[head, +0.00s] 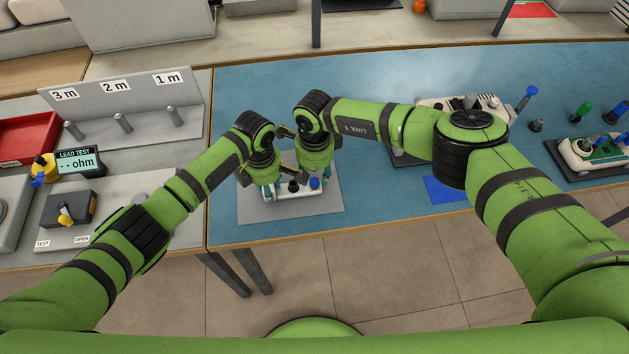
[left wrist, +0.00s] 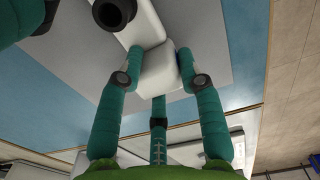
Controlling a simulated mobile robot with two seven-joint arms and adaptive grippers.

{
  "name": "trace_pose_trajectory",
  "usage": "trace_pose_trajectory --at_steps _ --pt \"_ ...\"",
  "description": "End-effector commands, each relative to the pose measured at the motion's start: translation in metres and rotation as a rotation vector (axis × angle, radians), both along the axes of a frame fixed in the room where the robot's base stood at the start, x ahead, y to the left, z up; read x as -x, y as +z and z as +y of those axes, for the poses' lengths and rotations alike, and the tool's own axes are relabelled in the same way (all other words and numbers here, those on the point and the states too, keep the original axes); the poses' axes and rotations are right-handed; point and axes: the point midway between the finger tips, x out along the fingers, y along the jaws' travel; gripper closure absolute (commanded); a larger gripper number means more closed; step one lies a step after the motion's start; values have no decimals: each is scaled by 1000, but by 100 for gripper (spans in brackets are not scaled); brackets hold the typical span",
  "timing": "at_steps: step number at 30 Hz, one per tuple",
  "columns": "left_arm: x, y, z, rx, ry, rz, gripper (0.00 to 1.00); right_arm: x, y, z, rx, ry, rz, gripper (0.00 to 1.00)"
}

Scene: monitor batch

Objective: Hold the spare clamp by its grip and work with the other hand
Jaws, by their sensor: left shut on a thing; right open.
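A white piece that looks like the spare clamp (head: 283,195) lies over a grey mat (head: 245,210) at the front of the blue table. It has a black knob and a blue one on top. My left gripper (head: 268,187) is shut on its white end block, the grip, which shows between the teal fingers in the left wrist view (left wrist: 160,72). The black knob (left wrist: 115,12) shows there too. My right gripper (head: 325,180) is open over the right end of the clamp, near the blue knob. I cannot tell whether it touches; my arms hide part of the piece.
At left stand a lead test meter (head: 80,162), a peg rack (head: 140,110) and a red tray (head: 28,138). White units stand at right, one (head: 597,152) with green and blue parts nearby. A blue pad (head: 445,190) lies at the front edge. My two wrists are close together.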

Motion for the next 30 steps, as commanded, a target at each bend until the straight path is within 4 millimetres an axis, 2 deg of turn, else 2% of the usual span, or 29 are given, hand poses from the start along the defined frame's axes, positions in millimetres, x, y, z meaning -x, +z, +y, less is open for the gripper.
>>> trace_pose_trajectory --at_steps 3,6,14,24,30 --pt "0 0 0 -1 0 0 100 0 0 0 0 157 -1 59" --pt "0 0 0 -1 0 0 100 0 0 0 -1 201 0 59" --pt "0 0 0 -1 0 0 100 0 -1 0 0 200 0 59" --pt "0 0 0 -1 0 0 100 0 -20 0 0 198 1 59" --pt "0 0 0 -1 0 0 100 0 -25 0 0 197 0 59"
